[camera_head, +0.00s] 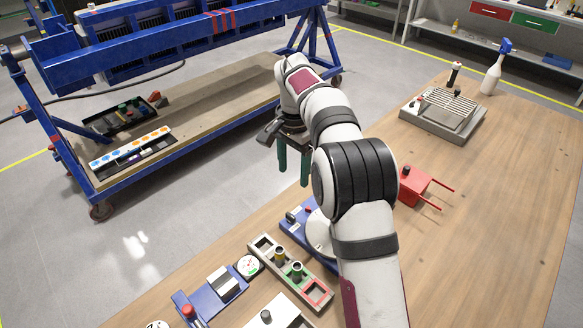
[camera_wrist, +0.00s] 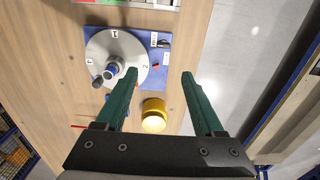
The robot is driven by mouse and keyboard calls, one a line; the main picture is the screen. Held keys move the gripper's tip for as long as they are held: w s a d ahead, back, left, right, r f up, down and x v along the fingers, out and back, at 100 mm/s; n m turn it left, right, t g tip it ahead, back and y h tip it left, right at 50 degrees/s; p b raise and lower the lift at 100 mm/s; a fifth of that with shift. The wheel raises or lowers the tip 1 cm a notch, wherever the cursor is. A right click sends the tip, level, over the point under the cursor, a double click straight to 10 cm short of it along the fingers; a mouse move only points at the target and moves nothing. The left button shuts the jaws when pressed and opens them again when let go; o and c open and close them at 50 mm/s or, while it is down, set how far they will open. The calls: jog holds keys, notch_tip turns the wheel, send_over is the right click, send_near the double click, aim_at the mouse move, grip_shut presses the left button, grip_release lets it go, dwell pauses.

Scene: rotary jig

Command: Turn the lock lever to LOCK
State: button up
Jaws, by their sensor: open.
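The rotary jig is a blue base (camera_wrist: 136,34) with a round grey disc (camera_wrist: 128,48), seen at the upper left of the wrist view. The disc carries printed marks, a blue-topped hub and a dark knob. On the base's right side, a small black lever (camera_wrist: 164,43) sits by two white labels too small to read. A red mark lies between the labels and the disc. In the head view my arm hides part of the jig's base (camera_head: 293,230). My gripper (camera_head: 293,178) has green fingers, open and empty, above and apart from the jig; it also shows in the wrist view (camera_wrist: 160,75).
A yellow cylinder (camera_wrist: 153,113) stands beside the jig. A tray with several sockets (camera_head: 262,246), a gauge (camera_head: 249,265) and a red block with two rods (camera_head: 424,187) are on the wooden table. A grey slotted fixture (camera_head: 440,118) and spray bottle (camera_head: 492,76) stand farther back.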

aim_at(290, 218)
jog(key=f, duration=1.6)
jog(key=shift+w+a+f, duration=0.15)
jog(key=shift+w+f, duration=0.1)
jog(key=shift+w, duration=0.15)
grip_shut()
